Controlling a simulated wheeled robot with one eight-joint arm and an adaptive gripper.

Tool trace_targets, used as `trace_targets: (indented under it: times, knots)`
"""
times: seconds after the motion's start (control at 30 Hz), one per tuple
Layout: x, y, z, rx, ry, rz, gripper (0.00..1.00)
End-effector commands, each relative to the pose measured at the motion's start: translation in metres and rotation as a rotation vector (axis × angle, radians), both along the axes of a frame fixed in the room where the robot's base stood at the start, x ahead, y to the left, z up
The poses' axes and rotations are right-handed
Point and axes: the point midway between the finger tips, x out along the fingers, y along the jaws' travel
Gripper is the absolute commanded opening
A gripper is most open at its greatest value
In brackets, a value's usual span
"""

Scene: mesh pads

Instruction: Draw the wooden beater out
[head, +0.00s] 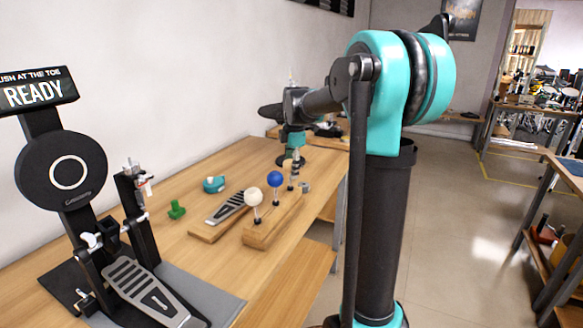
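A wooden block (262,237) on the workbench holds a row of upright beaters. One has a white round head (253,196) and one has a blue round head (275,179). Behind them a thin upright shaft (291,183) stands at the far end of the row, just below my gripper (291,163). The head of that shaft is too small and too close to the gripper to make out, so I cannot tell if it is the wooden beater. My gripper points down, small and dark, and its fingers are not clear.
A drum pedal stand (72,178) with a READY sign (36,91) stands at the left front. A loose pedal plate (226,208), a green knob piece (176,210) and a teal round object (214,184) lie on the workbench (180,245). A wall runs behind.

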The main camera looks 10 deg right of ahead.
Motion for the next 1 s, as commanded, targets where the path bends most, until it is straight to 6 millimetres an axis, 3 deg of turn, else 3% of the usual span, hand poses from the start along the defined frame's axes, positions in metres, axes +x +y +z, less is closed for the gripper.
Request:
trace_targets:
  times: [0.03,0.27,1.0]
  knots:
    - [0.0,0.0,0.0,0.0,0.0,0.0,0.38]
    - [0.0,0.0,0.0,0.0,0.0,0.0,0.13]
    - [0.0,0.0,0.03,0.0,0.0,0.0,0.12]
